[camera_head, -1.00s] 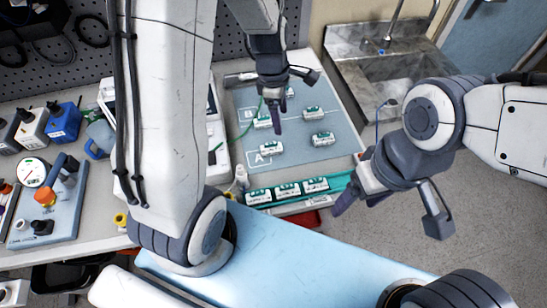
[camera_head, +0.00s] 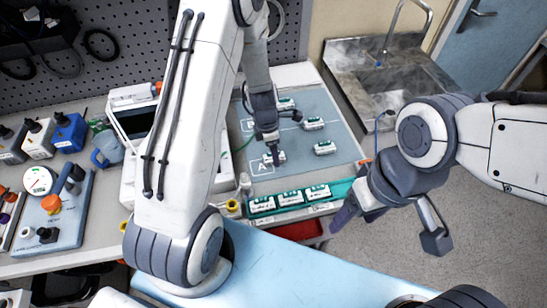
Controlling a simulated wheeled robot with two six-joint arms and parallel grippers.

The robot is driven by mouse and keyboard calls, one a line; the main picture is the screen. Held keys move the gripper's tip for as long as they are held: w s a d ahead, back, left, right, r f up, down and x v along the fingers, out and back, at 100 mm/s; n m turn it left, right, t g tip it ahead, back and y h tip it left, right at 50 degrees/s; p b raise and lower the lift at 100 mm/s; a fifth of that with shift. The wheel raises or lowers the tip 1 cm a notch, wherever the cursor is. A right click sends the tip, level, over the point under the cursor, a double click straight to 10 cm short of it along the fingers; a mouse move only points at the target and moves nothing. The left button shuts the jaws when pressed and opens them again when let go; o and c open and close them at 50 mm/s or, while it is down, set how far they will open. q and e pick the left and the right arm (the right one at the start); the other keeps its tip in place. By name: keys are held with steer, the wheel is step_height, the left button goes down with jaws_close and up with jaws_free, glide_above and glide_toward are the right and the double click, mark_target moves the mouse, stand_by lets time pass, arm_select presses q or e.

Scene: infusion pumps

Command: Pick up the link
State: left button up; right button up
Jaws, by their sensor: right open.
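Several small white links with green tops lie on a blue-grey mat (camera_head: 337,165): one at the back (camera_head: 286,103), one in the middle (camera_head: 313,123) and one to the right (camera_head: 324,148). Another link (camera_head: 277,158), near the "A" marking, is partly hidden by my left gripper (camera_head: 273,155). The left fingers point down right at that link; whether they are open or shut around it is unclear. Three more links (camera_head: 290,197) stand in a row in a teal tray (camera_head: 343,186). My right gripper (camera_head: 352,212) is open and empty, off the tray's right end.
A white device (camera_head: 130,185) stands left of the mat, partly behind my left arm. A small pale bottle (camera_head: 245,184) is near the tray's left end. A metal sink (camera_head: 385,75) is at the back right. A red bin (camera_head: 297,229) sits below the tray.

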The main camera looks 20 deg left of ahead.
arm_select(q)
steer(key=shift+f, duration=0.55)
jaws_close()
